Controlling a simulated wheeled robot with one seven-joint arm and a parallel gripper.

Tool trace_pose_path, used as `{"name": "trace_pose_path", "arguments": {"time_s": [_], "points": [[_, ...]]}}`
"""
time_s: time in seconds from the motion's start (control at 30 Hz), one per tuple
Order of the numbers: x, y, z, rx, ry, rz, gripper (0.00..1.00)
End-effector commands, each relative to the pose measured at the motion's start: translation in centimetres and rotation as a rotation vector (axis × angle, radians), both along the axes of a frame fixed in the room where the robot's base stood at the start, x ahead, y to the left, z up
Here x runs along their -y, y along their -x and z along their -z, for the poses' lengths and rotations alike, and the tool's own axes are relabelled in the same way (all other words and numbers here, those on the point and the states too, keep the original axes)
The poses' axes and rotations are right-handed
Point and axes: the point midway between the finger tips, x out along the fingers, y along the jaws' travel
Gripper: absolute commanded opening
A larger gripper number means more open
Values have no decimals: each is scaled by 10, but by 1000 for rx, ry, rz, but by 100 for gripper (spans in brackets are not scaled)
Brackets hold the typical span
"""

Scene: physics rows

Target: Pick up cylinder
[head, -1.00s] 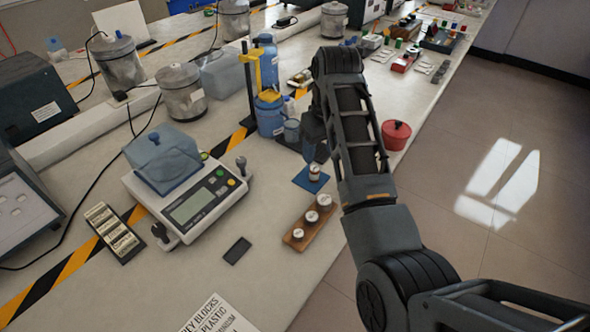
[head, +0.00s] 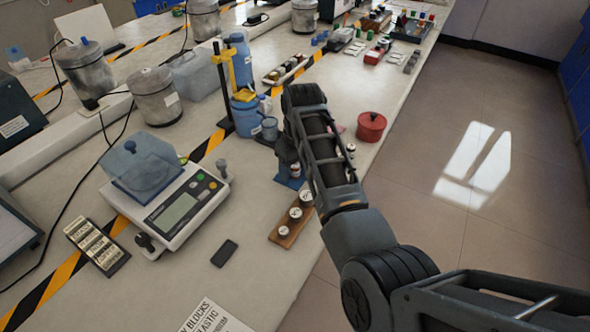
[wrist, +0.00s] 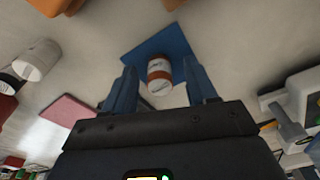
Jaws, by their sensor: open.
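A small cylinder with a white label and copper-coloured ends (wrist: 159,75) stands on a blue mat (wrist: 160,40) in the wrist view. My gripper (wrist: 161,68) is open, with one dark finger on each side of the cylinder and a gap showing beside it. I cannot tell how far down the fingers reach along it. In the head view my gripper (head: 287,158) is over the blue mat (head: 288,183), and the arm and gripper partly hide the cylinder (head: 295,170).
A wooden holder (head: 278,238) with several capped cylinders lies in front of the mat. A scale (head: 172,208) stands to the left, a stand with blue bottles (head: 243,110) behind, and a red pot (head: 371,127) at the right near the bench edge.

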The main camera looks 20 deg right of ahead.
Motion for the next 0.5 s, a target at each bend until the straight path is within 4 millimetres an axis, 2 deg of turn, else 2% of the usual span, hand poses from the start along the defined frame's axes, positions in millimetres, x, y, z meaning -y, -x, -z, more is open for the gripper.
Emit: {"name": "trace_pose_path", "arguments": {"time_s": [0.07, 0.5], "points": [[0, 0, 0, 0, 0, 0, 52], [0, 0, -1, 0, 0, 0, 10]]}}
